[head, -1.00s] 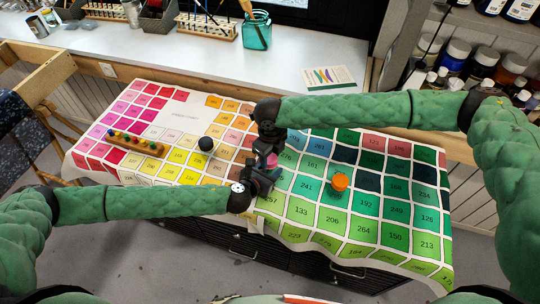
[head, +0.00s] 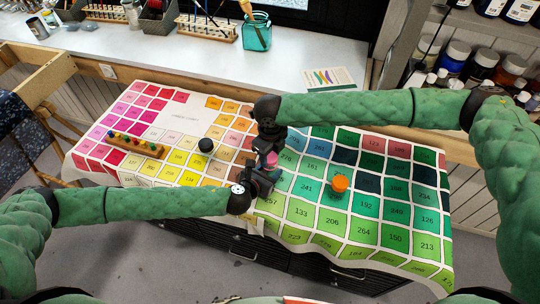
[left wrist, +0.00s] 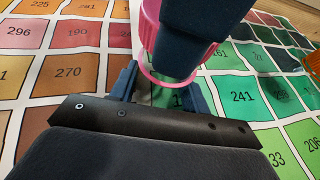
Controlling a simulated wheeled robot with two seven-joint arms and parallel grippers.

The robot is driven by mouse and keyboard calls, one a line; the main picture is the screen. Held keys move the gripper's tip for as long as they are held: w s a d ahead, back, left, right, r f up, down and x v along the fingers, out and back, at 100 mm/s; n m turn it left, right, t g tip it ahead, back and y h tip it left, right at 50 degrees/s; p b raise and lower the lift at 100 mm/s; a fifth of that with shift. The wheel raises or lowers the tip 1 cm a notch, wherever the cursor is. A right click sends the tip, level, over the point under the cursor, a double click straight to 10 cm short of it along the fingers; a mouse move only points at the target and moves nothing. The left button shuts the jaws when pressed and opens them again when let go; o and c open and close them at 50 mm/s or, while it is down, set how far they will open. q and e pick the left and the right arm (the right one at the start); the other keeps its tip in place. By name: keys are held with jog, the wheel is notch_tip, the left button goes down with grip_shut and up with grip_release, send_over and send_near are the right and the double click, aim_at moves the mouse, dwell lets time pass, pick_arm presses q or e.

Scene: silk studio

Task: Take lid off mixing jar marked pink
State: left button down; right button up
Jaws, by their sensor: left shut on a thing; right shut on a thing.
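The pink-lidded jar is between my two grippers at the middle of the table. Its pink lid (head: 272,159) shows only in part in the head view, and the pink lid (left wrist: 150,28) is large in the left wrist view. My right gripper (head: 269,150) is shut on the lid from above; its dark finger covers much of it. My left gripper (head: 262,178) is shut on the jar body below the lid. In the left wrist view, the clear jar body (left wrist: 166,98) shows between its fingers. I cannot tell whether lid and jar are apart.
A black-lidded jar (head: 206,145) stands left of my grippers and an orange-lidded jar (head: 340,183) right of them. A wooden rack of colored pegs (head: 135,144) lies on the left of the color-chart cloth (head: 290,232). A white counter (head: 130,60) runs behind.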

aim_at(270, 157)
jog(key=shift+r, duration=0.45)
jog(key=shift+r, duration=1.9)
pick_arm(q)
jog(key=c, duration=0.6)
grip_release()
jog(key=shift+s+a, duration=0.1)
